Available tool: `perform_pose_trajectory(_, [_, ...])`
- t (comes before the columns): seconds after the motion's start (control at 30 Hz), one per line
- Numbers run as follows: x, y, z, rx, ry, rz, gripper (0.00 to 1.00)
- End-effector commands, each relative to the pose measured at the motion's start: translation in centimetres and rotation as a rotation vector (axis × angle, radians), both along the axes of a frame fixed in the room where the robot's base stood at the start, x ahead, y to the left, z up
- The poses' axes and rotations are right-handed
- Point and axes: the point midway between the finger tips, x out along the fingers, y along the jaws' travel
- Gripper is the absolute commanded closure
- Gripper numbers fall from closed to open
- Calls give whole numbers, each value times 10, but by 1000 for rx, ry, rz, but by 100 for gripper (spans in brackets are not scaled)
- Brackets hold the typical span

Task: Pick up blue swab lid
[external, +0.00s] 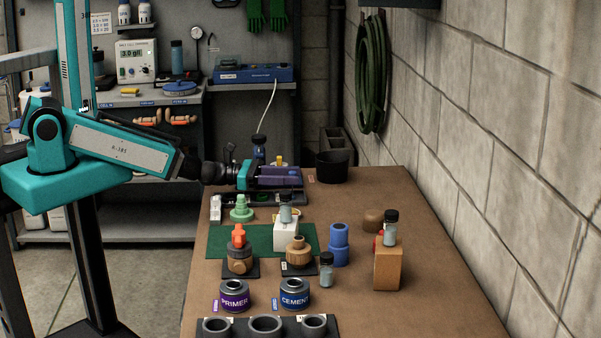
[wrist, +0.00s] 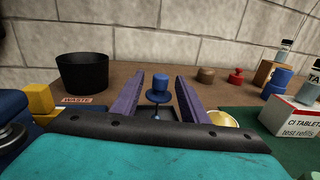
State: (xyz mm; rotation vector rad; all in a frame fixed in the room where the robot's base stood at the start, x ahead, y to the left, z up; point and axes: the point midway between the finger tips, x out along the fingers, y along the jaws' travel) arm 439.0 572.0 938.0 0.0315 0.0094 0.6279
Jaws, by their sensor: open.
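A blue lid (wrist: 160,82) with a knob-like top and a wider flange stands upright between my two purple fingers in the wrist view. A dark part shows below it. My gripper (wrist: 160,97) is open, with one finger on each side of the lid and a visible gap on both sides. In the external view my gripper (external: 296,176) lies low over the back of the bench, pointing right. I cannot make out the lid there; the fingers seem to hide it.
A black waste bin (wrist: 82,73) and a yellow block (wrist: 39,100) are left of the fingers. A gold dish (wrist: 222,118) and a white tablet box (wrist: 296,116) are on the right. Primer (external: 234,294) and cement (external: 295,293) cans stand nearer the front. A block wall bounds the bench.

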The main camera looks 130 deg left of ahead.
Motion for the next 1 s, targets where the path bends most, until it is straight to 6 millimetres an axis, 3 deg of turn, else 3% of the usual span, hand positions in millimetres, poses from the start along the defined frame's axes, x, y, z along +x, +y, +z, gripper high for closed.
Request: perform_pose_trajectory(1.0, [41, 30, 0, -1, 0, -1, 60])
